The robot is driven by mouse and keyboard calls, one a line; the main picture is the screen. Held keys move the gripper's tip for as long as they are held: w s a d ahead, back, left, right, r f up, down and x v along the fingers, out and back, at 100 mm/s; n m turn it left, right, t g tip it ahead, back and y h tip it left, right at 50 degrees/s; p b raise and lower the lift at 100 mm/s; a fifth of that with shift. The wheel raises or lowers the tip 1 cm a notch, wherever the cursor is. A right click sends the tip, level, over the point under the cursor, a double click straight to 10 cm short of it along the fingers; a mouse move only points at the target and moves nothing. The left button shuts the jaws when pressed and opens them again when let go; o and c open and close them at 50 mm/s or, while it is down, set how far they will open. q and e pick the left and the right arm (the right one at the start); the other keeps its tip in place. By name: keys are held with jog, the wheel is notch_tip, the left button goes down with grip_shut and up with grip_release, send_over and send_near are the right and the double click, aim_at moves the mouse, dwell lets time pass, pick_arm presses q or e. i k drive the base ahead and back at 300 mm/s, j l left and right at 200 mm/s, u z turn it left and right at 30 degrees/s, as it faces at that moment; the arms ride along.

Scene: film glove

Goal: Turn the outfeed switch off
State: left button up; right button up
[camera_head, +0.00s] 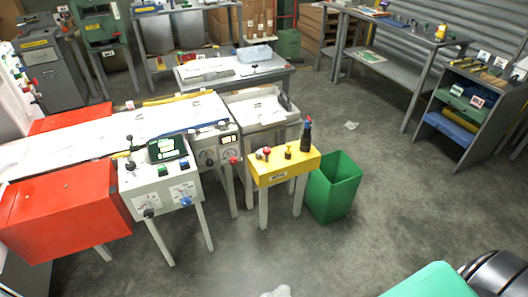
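A pale control box (160,186) on legs stands at the left. It carries a dark green unit, a black-knobbed lever, a blue button (186,201) and dial plates on its front. To its right, a yellow box (284,167) on legs has small red and black controls on top, a dark upright piece with a red tip, and a small label in front. Dials and a red knob (233,160) show on the machine end between them. The labels are too small to read, so I cannot tell which control is the outfeed switch or its position. Neither gripper is in view.
Red covers (66,207) flank the long white machine bed. A green bin (333,188) stands right of the yellow box. Workbenches and a shelf (466,110) with coloured bins line the back and right. The grey floor in front and right is mostly clear, with small clear scraps.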

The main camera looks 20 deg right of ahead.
aim_at(266, 151)
jog(key=i+l, duration=0.3)
jog(key=l, duration=0.15)
jog(key=i+l, duration=0.35)
jog(key=l, duration=0.1)
